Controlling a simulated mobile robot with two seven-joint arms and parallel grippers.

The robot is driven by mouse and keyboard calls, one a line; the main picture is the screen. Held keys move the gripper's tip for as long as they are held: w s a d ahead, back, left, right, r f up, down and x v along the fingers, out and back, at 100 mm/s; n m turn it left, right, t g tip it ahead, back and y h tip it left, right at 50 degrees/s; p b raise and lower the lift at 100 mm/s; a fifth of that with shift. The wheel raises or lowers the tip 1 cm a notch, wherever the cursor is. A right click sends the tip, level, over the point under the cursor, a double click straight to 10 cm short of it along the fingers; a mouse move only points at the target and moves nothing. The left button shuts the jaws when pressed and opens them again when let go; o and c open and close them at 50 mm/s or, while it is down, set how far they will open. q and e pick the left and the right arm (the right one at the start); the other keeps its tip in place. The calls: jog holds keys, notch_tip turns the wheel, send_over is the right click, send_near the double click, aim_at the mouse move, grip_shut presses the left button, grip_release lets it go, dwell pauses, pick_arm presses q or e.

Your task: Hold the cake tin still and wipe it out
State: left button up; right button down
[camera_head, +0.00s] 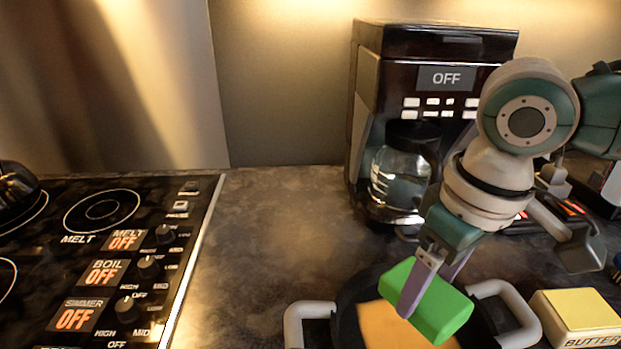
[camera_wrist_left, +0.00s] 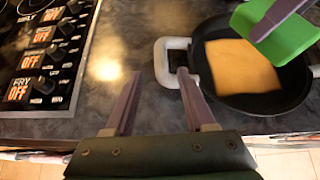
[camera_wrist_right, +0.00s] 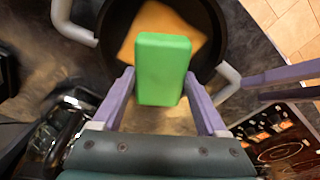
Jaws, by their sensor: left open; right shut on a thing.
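The cake tin is a round black pan (camera_wrist_left: 295,92) with two pale grey handles, standing on the dark counter. An orange-yellow patch (camera_wrist_left: 240,66) covers part of its floor. My right gripper (camera_head: 423,290) is shut on a green block-shaped sponge (camera_head: 440,312) and holds it over the pan; whether it touches the floor of the pan I cannot tell. The sponge also shows in the right wrist view (camera_wrist_right: 162,68). The left gripper is outside the head view.
A stove (camera_head: 100,250) with knobs and OFF displays lies on the left. A coffee maker (camera_head: 430,60) stands behind the pan. A yellow butter box (camera_head: 578,312) sits right of the pan's right handle. The counter between stove and pan is clear.

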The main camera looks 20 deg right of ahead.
aim_at(292, 341)
pick_arm(q)
jog(key=shift+x, duration=4.05)
jog(key=shift+c, duration=0.3)
grip_shut()
jog(key=shift+o, duration=1.3)
grip_release()
grip_shut()
